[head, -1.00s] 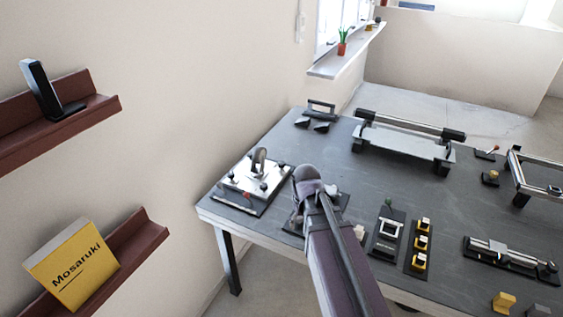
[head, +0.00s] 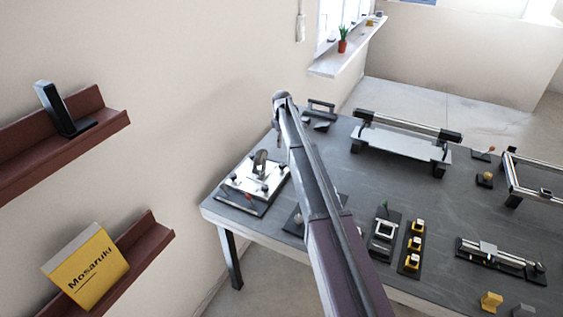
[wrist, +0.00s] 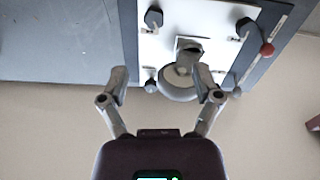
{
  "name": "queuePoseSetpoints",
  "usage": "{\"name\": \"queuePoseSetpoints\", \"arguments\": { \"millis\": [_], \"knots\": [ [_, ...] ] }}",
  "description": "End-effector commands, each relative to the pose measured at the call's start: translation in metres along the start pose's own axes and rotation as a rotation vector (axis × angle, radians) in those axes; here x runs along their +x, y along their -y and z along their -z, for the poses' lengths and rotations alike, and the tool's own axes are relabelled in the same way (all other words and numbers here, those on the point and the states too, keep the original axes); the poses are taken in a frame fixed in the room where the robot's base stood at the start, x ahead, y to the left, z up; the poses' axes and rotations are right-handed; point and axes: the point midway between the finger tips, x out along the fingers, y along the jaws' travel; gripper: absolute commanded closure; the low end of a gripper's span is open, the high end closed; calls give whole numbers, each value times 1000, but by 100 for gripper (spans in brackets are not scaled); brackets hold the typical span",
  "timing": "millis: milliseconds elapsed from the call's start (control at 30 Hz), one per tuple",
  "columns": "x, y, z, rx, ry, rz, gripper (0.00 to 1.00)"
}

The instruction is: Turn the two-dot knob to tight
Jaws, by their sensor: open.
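A white panel on a dark base (head: 236,188) lies at the table's left end and carries several small knobs and an upright round disc (head: 260,162). In the wrist view the panel (wrist: 215,20) is at the top, with dark knobs (wrist: 153,18) and (wrist: 246,27) toward its corners. The disc (wrist: 178,84) shows between my fingers. The dot marks are too small to read, so I cannot tell which is the two-dot knob. My gripper (wrist: 160,80) is open and apparently empty, its fingers spread on either side of the disc's image. Contact cannot be judged.
A red ball-shaped part (wrist: 267,49) is at the panel's edge. On the table (head: 330,160) are a white-framed device (head: 383,230), a strip of yellow buttons (head: 414,247) and a barred frame (head: 405,140). The wall and shelves (head: 85,130) stand to the left.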

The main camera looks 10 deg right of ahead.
Motion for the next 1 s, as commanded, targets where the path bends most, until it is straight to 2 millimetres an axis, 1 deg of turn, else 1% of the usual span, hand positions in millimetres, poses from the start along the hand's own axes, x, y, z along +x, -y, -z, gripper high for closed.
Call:
{"name": "queuePoseSetpoints", "arguments": {
  "millis": [33, 100, 567, 767, 1000],
  "knots": [
    [-2, -8, 4, -15, 0, 0, 18],
    [-2, -11, 6, -28, 0, 0, 18],
    [-1, -11, 5, -31, 0, 0, 18],
    [5, -12, 4, -31, 0, 0, 18],
    [21, -12, 4, -30, 0, 0, 18]
  ]
}}
